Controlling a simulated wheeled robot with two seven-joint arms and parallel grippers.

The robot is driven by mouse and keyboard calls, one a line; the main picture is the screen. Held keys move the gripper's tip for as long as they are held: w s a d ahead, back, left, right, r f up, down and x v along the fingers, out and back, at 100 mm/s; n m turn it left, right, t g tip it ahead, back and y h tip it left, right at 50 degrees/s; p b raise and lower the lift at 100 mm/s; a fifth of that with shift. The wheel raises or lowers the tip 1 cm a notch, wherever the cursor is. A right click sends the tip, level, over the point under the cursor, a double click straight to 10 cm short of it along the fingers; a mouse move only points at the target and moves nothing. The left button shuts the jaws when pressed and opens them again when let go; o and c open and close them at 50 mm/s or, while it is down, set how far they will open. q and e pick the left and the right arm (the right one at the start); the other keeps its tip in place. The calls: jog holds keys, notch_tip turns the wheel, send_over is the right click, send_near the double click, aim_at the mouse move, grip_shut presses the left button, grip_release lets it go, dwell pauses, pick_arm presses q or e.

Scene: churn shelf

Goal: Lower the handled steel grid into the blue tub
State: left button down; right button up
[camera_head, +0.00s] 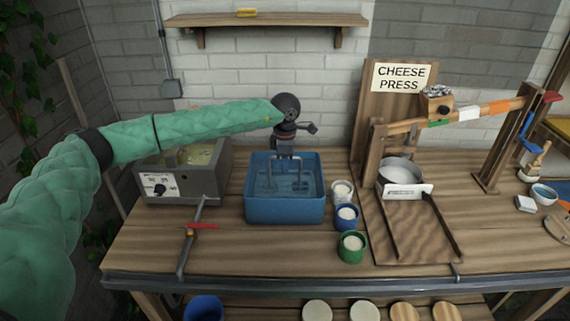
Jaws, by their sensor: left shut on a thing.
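The blue tub (285,211) stands on the wooden bench left of the cheese press. My left gripper (286,152) points down over the tub's back part, shut on the handled steel grid. Thin upright bars of the grid's handle (269,172) show below the gripper, within the tub's opening. The lower part of the grid is hard to make out inside the tub, so I cannot tell whether it touches the bottom. My right gripper is not in view.
A grey box with a dial (158,187) stands left of the tub, with a red-handled pipe valve (202,226) in front. White, blue (347,217) and green (352,246) cups stand close to the tub's right. The wooden cheese press (363,130) is further right. Bench front is mostly clear.

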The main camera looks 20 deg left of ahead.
pick_arm(q)
jog(key=c, duration=1.4)
grip_release()
